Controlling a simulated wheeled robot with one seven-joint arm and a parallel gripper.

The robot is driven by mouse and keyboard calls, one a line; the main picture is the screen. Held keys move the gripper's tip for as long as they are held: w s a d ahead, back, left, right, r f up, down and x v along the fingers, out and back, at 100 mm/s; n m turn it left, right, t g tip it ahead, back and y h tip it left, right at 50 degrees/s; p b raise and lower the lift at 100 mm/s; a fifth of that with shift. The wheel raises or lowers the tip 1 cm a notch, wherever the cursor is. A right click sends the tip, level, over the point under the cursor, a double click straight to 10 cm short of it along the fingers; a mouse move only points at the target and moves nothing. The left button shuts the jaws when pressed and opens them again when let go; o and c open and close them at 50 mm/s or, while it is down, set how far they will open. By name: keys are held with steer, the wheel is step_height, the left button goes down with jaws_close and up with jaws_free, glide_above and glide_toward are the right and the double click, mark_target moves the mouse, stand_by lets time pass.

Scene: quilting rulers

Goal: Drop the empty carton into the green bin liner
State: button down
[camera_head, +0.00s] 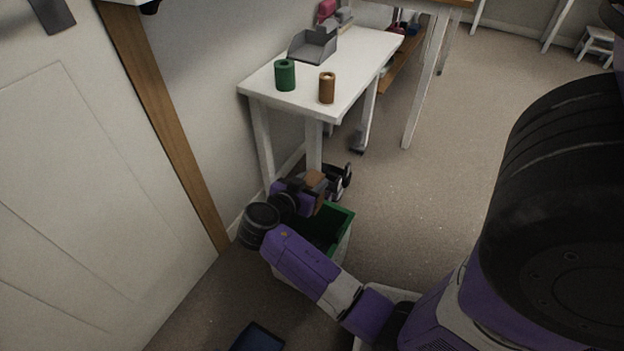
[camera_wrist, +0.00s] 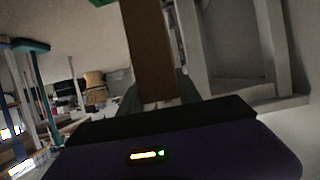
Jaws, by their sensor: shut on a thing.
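The carton is a small brown box (camera_head: 316,180) held at my gripper (camera_head: 327,184) in the head view. In the wrist view, a tall brown face of the carton (camera_wrist: 152,50) stands upright in front of the wrist. My gripper is shut on it, though the fingertips are partly hidden. The green bin liner (camera_head: 342,222) lines a pale bin on the floor. My gripper and the carton are above the liner's far side in the head view. My arm hides part of the bin and its opening.
A white table (camera_head: 345,62) stands just behind the bin, bearing a green roll (camera_head: 285,75), a brown roll (camera_head: 327,88) and a grey tray (camera_head: 313,45). A wall and wooden post (camera_head: 165,115) are at the left. A dark blue object (camera_head: 258,338) lies on the floor.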

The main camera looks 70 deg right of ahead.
steer(key=shift+f+b, duration=0.35)
steer(key=shift+f, duration=0.5)
steer(key=c, duration=0.7)
jaws_free()
steer(key=shift+c, duration=0.2)
steer(key=p+v, duration=0.2)
steer(key=v, duration=0.5)
steer(key=shift+a, duration=0.35)
steer(key=shift+w+r, duration=0.15)
